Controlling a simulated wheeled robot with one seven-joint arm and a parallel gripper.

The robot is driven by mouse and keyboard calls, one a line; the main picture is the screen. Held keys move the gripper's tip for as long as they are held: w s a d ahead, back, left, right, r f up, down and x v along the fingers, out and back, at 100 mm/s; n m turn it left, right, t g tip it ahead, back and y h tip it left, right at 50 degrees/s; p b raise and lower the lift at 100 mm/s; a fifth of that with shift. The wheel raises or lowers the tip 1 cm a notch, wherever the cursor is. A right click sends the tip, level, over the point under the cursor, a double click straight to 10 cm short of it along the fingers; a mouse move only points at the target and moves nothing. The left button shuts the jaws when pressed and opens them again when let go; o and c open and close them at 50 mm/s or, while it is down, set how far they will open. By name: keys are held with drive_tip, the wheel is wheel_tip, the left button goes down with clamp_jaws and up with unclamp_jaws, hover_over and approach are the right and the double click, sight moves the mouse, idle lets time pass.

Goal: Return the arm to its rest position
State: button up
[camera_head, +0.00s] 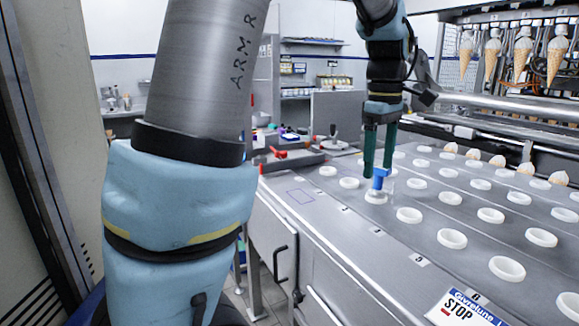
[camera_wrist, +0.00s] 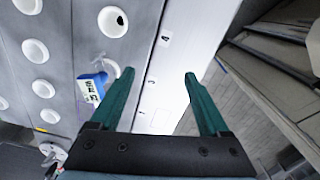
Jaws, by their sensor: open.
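My arm (camera_head: 180,200) fills the left of the head view, grey and light blue. My gripper (camera_head: 377,172) points down over the near left part of the metal table, with two green fingers. In the wrist view the fingers (camera_wrist: 160,85) are wide apart with nothing between them. A blue object (camera_head: 380,177) stands in a white ring holder close beside the fingertips. In the wrist view the blue object (camera_wrist: 97,80) bears a white printed label and lies left of the left finger, outside the jaws. I cannot tell whether the finger touches it.
The metal table (camera_head: 330,215) carries rows of white ring holders (camera_head: 452,238). Wrapped cones (camera_head: 557,55) hang in a rack at back right; more cone tips (camera_head: 500,160) show along the far edge. A red-handled tool (camera_head: 280,153) lies at the table's back left. Floor shows at lower left.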

drive_tip(key=a+f+m, duration=0.1)
drive_tip(key=a+f, duration=0.1)
drive_tip(key=a, duration=0.2)
drive_tip(key=a+f+m, duration=0.1)
drive_tip(key=a+f, duration=0.2)
drive_tip(key=a, duration=0.2)
drive_tip(key=a+f+m, duration=0.2)
drive_tip(key=a, duration=0.2)
drive_tip(key=shift+w+a+f, duration=0.2)
drive_tip(key=s+a+f+m+t, duration=0.1)
drive_tip(key=s+a+f+m, duration=0.4)
drive_tip(key=a, duration=0.6)
drive_tip(key=shift+s+a+f+p, duration=0.3)
drive_tip(key=shift+s+a+f, duration=0.05)
drive_tip(key=shift+s+f, duration=0.45)
